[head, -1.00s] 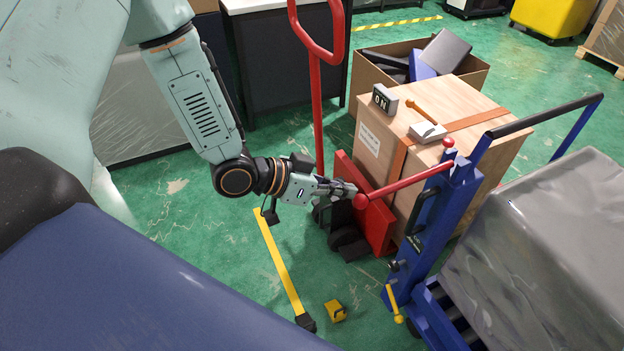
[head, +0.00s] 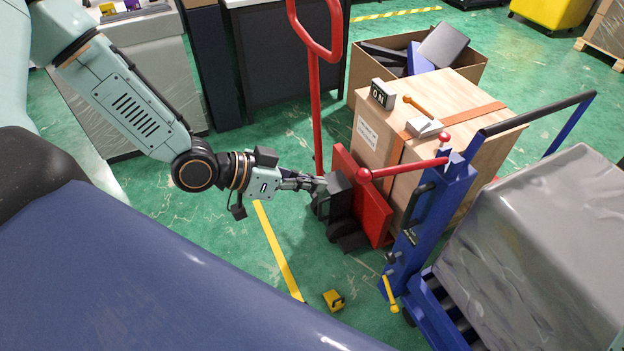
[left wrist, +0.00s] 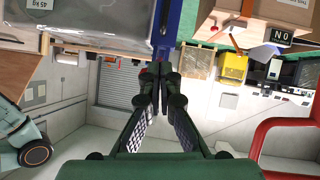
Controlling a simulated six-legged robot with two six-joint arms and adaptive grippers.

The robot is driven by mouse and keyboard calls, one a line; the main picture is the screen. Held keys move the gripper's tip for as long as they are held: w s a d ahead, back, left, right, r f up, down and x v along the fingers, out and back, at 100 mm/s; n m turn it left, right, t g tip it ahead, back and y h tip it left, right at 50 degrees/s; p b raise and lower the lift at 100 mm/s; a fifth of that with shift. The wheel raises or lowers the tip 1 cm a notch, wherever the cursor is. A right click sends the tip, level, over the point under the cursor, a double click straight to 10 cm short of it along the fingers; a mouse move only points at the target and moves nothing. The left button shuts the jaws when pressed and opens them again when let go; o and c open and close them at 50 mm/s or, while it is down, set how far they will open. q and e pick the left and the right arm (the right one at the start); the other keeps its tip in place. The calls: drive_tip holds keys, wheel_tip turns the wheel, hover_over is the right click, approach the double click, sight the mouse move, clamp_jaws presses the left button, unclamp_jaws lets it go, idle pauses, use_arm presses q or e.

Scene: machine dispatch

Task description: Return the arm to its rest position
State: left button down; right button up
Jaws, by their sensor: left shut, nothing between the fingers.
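My left arm comes in from the upper left of the head view. Its gripper (head: 318,184) is shut and empty, in front of the red hand truck (head: 362,200) and its dark wheels. In the left wrist view the fingers (left wrist: 158,88) meet at their tips with nothing between them. That view is upside down. My right gripper is not in view.
A wooden crate (head: 455,125) with a small ON sign stands on the hand truck. A blue lift (head: 425,225) with a red lever carries a grey wrapped load (head: 540,240). A cardboard box (head: 365,75) stands behind. Green floor is clear around a small yellow object (head: 333,300).

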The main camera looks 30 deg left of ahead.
use_arm(q)
drive_tip(key=shift+w+f, duration=0.1)
drive_tip(key=shift+w, duration=0.1)
drive_tip(key=shift+s, duration=0.2)
drive_tip(key=s+a+f+n+g+y+b, duration=0.1)
drive_tip(key=s+f+n+g+y+b, duration=0.6)
drive_tip(key=s+f, duration=1.7)
drive_tip(key=shift+s+a+f+g+y+b, duration=0.35)
drive_tip(key=shift+f+g+y+b, duration=0.4)
drive_tip(key=shift+y+b, duration=0.4)
